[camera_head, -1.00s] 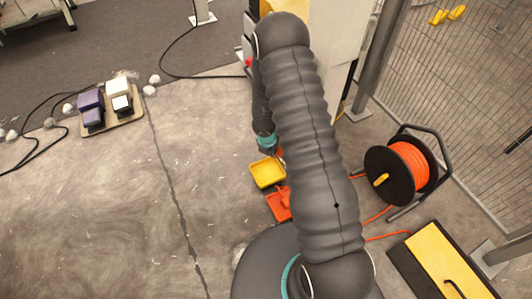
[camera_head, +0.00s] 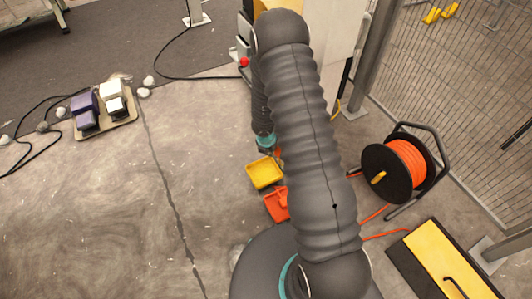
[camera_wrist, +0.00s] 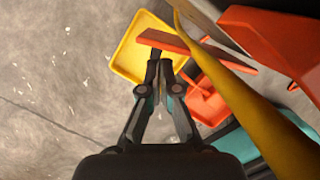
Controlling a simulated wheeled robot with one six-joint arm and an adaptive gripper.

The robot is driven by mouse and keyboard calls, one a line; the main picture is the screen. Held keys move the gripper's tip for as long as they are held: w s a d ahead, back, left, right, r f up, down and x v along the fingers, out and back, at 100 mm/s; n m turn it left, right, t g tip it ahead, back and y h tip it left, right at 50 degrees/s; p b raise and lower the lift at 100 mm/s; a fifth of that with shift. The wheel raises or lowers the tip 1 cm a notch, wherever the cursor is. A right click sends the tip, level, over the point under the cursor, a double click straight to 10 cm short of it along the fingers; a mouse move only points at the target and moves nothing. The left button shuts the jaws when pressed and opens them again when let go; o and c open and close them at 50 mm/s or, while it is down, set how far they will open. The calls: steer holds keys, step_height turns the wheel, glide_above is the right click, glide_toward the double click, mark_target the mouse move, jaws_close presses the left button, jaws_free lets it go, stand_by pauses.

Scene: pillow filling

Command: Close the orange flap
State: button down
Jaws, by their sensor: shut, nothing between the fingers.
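My gripper (camera_wrist: 158,68) is shut and empty in the wrist view, pointing up the picture. A thin orange strip (camera_wrist: 163,41) lies just beyond its fingertips and runs right, behind a yellow curved piece (camera_wrist: 235,95). A broader orange panel (camera_wrist: 262,32) is at the upper right. I cannot tell which orange piece is the flap, nor whether the fingertips touch the strip. In the head view my arm hides most of the machine; a small orange bit (camera_head: 278,153) shows beside my gripper (camera_head: 268,151).
On the floor below are a yellow tray (camera_head: 264,173) and an orange tray (camera_head: 274,207). A cable reel (camera_head: 401,165) and a yellow-topped case (camera_head: 447,262) stand at the right. Foot pedals (camera_head: 99,107) are at the left. Open floor lies left of the trays.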

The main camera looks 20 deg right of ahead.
steer(key=shift+s+d, duration=0.2)
steer(key=shift+d, duration=0.05)
